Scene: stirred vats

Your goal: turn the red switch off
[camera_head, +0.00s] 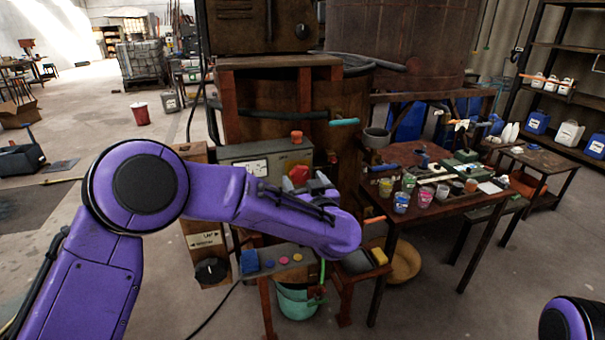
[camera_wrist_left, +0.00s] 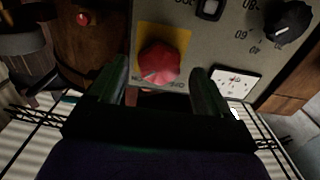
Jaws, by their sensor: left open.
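The red switch (camera_head: 299,174) is a red knob on the front of a grey control box (camera_head: 240,153). In the left wrist view the red switch (camera_wrist_left: 159,63) sits on a yellow plate (camera_wrist_left: 178,38). My left gripper (camera_head: 316,186) is in front of the box, partly hidden by my purple arm. In the left wrist view the open fingers of my left gripper (camera_wrist_left: 160,80) stand on either side of the knob's lower part. I cannot tell whether they touch it. My right gripper is out of view.
A black dial (camera_wrist_left: 289,22) and a white meter (camera_wrist_left: 235,83) share the panel. A low bench with coloured buttons (camera_head: 284,260) stands below the arm. A table with cups (camera_head: 408,154) is to the right. A large vat (camera_head: 270,105) stands behind the box.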

